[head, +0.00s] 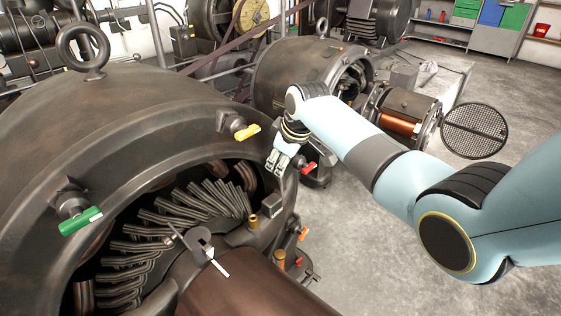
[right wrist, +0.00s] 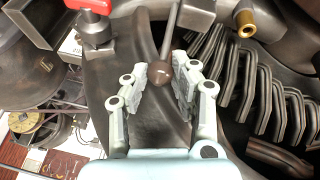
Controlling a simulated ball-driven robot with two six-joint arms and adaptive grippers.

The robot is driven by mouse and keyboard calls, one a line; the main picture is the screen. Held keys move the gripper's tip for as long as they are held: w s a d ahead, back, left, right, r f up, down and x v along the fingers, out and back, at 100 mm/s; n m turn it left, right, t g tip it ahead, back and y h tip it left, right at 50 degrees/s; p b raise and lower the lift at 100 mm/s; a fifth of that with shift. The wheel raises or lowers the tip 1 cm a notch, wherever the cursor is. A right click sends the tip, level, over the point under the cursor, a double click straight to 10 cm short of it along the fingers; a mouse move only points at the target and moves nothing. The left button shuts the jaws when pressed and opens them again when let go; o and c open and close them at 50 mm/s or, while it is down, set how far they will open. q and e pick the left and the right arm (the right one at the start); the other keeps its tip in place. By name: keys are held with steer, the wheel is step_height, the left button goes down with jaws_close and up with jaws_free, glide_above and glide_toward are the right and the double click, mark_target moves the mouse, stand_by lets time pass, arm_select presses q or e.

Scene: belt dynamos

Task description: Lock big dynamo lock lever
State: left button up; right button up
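The big dynamo (head: 130,110) fills the left of the head view, its open end showing bent copper-brown bars. My right gripper (head: 276,168) is at the right rim of this opening, pointing down. In the right wrist view, my right gripper (right wrist: 170,72) is open, its two fingers apart. A lever with a thin metal rod and a dark brown ball knob (right wrist: 163,70) shows at the gap between the fingertips. I cannot tell whether the fingers touch the knob. In the head view that spot is hidden by the gripper. My left gripper is not in view.
Around the rim are a green handle (head: 80,221), a yellow handle (head: 246,132) and a red handle (head: 308,168) close beside my right gripper; a red handle also shows in the wrist view (right wrist: 97,8). A smaller dynamo (head: 300,72) stands behind. The floor at right is open.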

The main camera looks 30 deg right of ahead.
jaws_close()
